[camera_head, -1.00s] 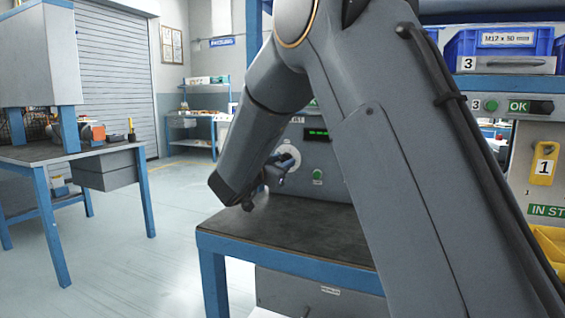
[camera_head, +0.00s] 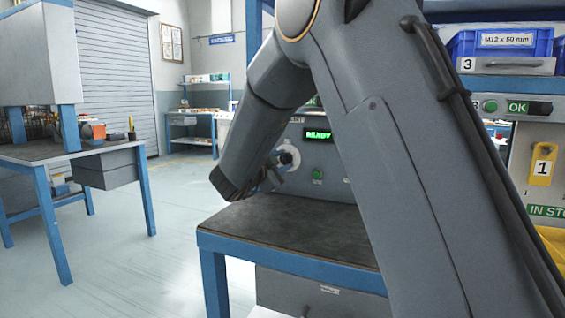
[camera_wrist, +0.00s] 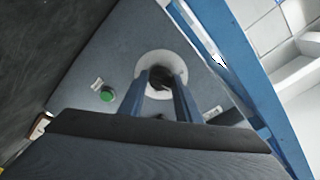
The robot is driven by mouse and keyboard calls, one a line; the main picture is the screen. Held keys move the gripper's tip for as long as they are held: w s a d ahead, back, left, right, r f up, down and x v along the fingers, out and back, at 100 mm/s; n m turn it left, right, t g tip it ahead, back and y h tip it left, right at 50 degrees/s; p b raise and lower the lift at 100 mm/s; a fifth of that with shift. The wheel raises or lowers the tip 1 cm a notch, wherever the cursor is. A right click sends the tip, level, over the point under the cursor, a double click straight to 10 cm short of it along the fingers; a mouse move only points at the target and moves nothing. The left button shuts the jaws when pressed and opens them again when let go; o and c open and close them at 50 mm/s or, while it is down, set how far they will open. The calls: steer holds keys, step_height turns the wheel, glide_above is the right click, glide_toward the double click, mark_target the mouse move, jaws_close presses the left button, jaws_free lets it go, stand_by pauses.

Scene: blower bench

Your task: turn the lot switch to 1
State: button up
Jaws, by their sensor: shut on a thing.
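The lot switch is a dark knob on a round pale dial (camera_head: 287,156) on the grey front panel, and the knob (camera_wrist: 163,80) also shows in the wrist view. My gripper (camera_wrist: 166,90) has its two blue-grey fingers either side of the knob and is shut on it. In the head view my gripper (camera_head: 277,170) is partly hidden by my own wrist. The dial's markings are too small to read.
A green button (camera_head: 317,173) sits right of the dial, also in the wrist view (camera_wrist: 107,94). The dark bench top (camera_head: 290,228) below is clear. A blue frame post (camera_wrist: 235,50) runs beside the panel. A blue bin (camera_head: 503,45) stands upper right.

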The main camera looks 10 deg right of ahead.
steer(key=shift+a, duration=0.1)
stand_by(0.4)
steer(key=o, duration=1)
steer(key=shift+a+r, duration=0.1)
steer(key=shift+c, duration=0.2)
steer(key=shift+o, duration=0.2)
steer(key=p+v, duration=0.1)
steer(key=v, duration=0.6)
steer(key=shift+s+a, duration=0.15)
steer(key=shift+s, duration=0.2)
